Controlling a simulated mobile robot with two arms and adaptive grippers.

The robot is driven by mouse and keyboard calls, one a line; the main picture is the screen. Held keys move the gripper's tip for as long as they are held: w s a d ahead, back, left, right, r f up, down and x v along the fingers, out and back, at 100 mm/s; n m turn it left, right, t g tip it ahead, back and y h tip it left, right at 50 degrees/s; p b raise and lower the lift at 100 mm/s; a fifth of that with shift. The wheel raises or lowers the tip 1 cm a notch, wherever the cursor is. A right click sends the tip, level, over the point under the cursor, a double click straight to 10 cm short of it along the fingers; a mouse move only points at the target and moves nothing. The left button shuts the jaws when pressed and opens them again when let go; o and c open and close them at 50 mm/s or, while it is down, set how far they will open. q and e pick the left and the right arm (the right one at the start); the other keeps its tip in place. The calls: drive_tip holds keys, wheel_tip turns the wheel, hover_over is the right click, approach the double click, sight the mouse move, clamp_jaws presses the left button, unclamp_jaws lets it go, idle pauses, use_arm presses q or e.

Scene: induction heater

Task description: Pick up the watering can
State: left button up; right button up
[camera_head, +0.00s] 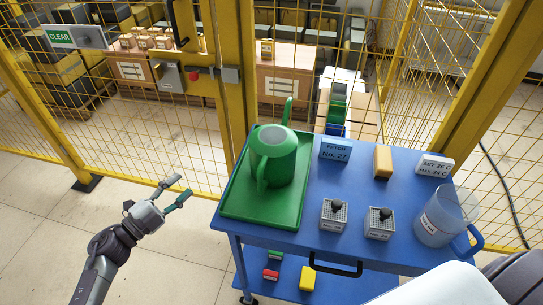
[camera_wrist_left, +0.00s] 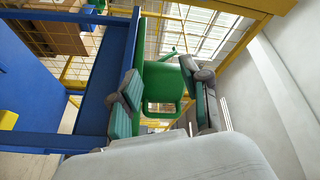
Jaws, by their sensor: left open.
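The green watering can (camera_head: 272,157) stands upright on a green tray (camera_head: 262,211) at the left end of the blue cart top. Its handle faces my side and its spout points away toward the fence. My left gripper (camera_head: 180,190) is open and empty, left of the tray and apart from the can. In the left wrist view the watering can (camera_wrist_left: 162,80) shows beyond and between the open fingers (camera_wrist_left: 165,108). My right gripper is not in view; a white rounded shape at the lower right of the head view may be part of my body.
A yellow mesh fence (camera_head: 160,130) stands behind. Floor left of the cart is free.

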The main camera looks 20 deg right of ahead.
use_arm(q)
drive_tip(key=s+d+r+m+g+h, duration=0.2)
drive_tip(key=s+d+r+m+g, duration=0.1)
drive_tip(key=r+m+g, duration=0.3)
drive_tip(key=m+g+y+b, duration=0.1)
drive_tip(key=m+g+y, duration=0.15)
drive_tip(key=m, duration=0.35)
approach(273, 148)
wheel_tip(273, 148, down, 3)
drive_tip(key=s+a, duration=0.1)
drive_tip(key=s, duration=0.1)
drive_tip(key=shift+g+h, duration=0.35)
drive_tip(key=shift+g, duration=0.1)
drive_tip(key=d, duration=0.2)
drive_tip(key=d+b, duration=0.2)
drive_tip(key=d, duration=0.1)
drive_tip(key=shift+w+d+f, duration=0.25)
drive_tip(key=shift+d+f, duration=0.05)
drive_tip(key=shift+f, duration=0.05)
drive_tip(key=shift+c, duration=0.5)
clamp_jaws()
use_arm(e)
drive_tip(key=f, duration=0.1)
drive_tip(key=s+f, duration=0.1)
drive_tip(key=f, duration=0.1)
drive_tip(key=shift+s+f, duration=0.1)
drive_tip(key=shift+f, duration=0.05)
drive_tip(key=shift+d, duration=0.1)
